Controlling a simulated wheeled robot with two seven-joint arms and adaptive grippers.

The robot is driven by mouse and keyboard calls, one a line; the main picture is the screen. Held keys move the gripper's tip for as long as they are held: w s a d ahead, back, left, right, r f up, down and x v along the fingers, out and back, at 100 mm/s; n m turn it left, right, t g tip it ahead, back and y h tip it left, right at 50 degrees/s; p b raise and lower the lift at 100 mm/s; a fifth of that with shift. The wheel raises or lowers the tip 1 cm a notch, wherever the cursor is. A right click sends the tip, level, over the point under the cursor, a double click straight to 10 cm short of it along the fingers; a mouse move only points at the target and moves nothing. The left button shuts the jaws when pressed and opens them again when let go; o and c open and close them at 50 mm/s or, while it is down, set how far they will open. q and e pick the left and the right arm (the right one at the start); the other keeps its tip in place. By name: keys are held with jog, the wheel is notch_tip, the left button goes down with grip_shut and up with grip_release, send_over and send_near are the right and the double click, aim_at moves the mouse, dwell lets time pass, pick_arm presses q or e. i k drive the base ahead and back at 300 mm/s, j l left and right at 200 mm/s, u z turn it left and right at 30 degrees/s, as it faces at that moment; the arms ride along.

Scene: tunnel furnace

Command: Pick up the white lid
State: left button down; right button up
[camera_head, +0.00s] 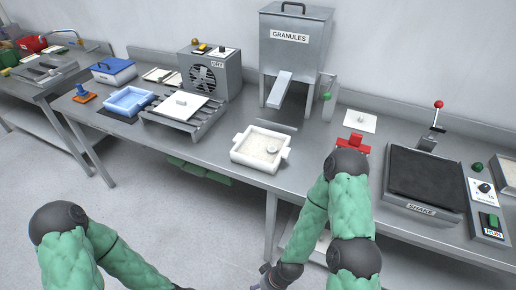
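A flat white square lid (360,121) with a small knob lies on the metal bench, right of the granules hopper. A second white square plate with a knob (182,104) lies on the slatted rack in front of the dryer; I cannot tell from looks alone which is the task's lid. A white tray (241,155) with pale contents and a small round piece inside stands near the bench's front edge. My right gripper (268,276) is partly seen at the bottom edge, below the bench top and far from both lids. My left gripper is out of view; only its arm shows.
The granules hopper (297,50) and dry unit (210,72) stand at the back. A red object (353,144) sits in front of the right lid, close to my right arm. The shaker (425,185) is at right, a blue tray (128,101) at left.

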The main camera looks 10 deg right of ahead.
aim_at(182, 105)
jog(key=i+j+z, duration=0.1)
jog(key=z, duration=0.65)
jog(key=i+j+z, duration=0.15)
jog(key=j+z, duration=0.2)
jog(key=j, duration=0.35)
jog(key=j+z, duration=0.35)
jog(key=j, duration=0.35)
jog(key=j+z, duration=0.3)
jog(key=j, duration=0.45)
